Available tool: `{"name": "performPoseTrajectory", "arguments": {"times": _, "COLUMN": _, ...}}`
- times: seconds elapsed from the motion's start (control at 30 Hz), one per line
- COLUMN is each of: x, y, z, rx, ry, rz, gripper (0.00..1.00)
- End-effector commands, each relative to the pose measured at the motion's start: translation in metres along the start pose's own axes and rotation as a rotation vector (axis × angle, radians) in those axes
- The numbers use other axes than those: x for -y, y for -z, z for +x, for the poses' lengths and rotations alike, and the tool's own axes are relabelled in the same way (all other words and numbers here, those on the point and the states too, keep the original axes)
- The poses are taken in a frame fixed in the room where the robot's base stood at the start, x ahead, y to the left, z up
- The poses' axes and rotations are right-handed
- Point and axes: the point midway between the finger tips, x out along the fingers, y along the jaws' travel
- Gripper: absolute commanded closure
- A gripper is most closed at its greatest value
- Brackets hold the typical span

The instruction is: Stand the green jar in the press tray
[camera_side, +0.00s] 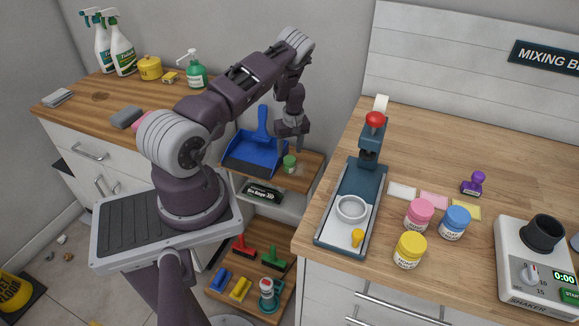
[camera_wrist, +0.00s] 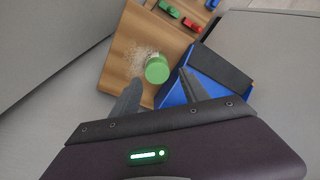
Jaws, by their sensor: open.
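The green jar (camera_side: 290,162) stands on a low wooden shelf between the two counters, beside the blue dustpan. In the wrist view, the green jar (camera_wrist: 157,69) shows its round lid just beyond and between my fingertips. My gripper (camera_side: 300,143) is open and empty, pointing down close above the jar; its two fingers also show in the wrist view (camera_wrist: 160,84). The press tray (camera_side: 332,229) is the pale bed of the dark blue press on the right counter. A white ring (camera_side: 351,209) and a small yellow piece (camera_side: 357,238) lie in it.
The blue dustpan (camera_side: 253,150) lies right next to the jar, with pale crumbs (camera_wrist: 140,58) on the shelf. Pink (camera_side: 419,214), blue (camera_side: 455,222) and yellow (camera_side: 409,250) jars stand right of the press. The press column with red knob (camera_side: 375,119) rises behind the tray.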

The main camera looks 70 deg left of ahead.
Motion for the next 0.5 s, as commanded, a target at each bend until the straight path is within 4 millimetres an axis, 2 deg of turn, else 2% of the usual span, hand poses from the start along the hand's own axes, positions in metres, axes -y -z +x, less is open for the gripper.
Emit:
{"name": "performPoseTrajectory", "arguments": {"times": 0.07, "x": -0.003, "y": 0.009, "z": 0.001, "rx": -0.019, "ry": -0.018, "rz": -0.040, "gripper": 0.47}}
{"name": "performPoseTrajectory", "arguments": {"times": 0.17, "x": -0.004, "y": 0.010, "z": 0.013, "rx": -0.021, "ry": -0.020, "rz": -0.047, "gripper": 0.47}}
{"name": "performPoseTrajectory", "arguments": {"times": 0.4, "x": -0.006, "y": 0.006, "z": 0.058, "rx": -0.018, "ry": -0.019, "rz": -0.042, "gripper": 0.47}}
{"name": "performPoseTrajectory", "arguments": {"times": 0.5, "x": -0.006, "y": 0.007, "z": 0.067, "rx": -0.017, "ry": -0.020, "rz": -0.043, "gripper": 0.47}}
